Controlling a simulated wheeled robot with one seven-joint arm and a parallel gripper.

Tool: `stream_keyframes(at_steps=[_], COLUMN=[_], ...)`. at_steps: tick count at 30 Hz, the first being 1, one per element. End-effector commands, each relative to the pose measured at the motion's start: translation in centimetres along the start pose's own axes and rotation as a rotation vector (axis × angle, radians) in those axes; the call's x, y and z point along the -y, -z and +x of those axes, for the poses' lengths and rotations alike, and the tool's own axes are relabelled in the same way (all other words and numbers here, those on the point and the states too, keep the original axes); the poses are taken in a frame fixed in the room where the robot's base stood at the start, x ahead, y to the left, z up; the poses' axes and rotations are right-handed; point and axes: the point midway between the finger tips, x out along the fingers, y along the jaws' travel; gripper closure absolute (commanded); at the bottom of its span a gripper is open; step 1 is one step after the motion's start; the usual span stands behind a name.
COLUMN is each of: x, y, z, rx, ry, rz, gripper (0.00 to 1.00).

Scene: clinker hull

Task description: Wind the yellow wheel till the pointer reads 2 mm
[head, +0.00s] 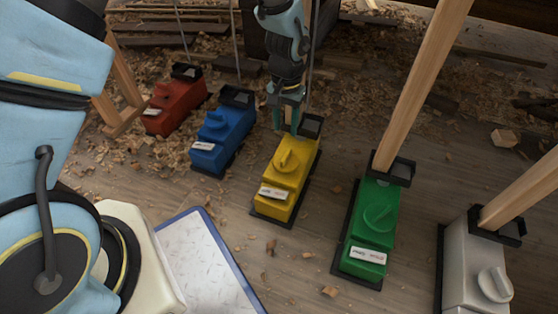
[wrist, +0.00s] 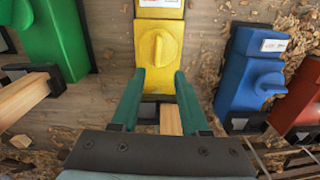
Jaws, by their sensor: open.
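The yellow jack box (head: 284,178) stands on the wooden floor in the middle of the head view. Its yellow wheel (wrist: 158,48), a round knob with a raised bar, is on its top face. A small white label or scale (head: 273,194) sits at its near end; its pointer and markings are too small to read. It is cut off at the top of the wrist view. My gripper (wrist: 160,82) is open, its two green fingers apart, just short of the wheel in the wrist view. In the head view, my gripper (head: 285,118) is over the box's far end. Nothing is between the fingertips except the view of the box.
Blue (head: 223,138), red (head: 176,104), green (head: 373,226) and grey (head: 474,272) boxes of the same kind stand on either side. Wooden posts (head: 420,85) rise from the green and grey ones. A blue-edged white panel (head: 207,262) lies front left. Wood shavings litter the floor.

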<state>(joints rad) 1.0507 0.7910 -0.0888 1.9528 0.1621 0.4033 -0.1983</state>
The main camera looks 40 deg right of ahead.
Motion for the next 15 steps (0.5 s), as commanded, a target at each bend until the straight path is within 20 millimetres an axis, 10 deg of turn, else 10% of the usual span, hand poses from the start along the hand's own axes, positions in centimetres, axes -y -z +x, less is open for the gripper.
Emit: stream_keyframes(at_steps=[15], x=[-0.6], y=[0.1], z=[7.7], rx=[0.003], ry=[0.0], rz=[0.012], gripper=[0.55])
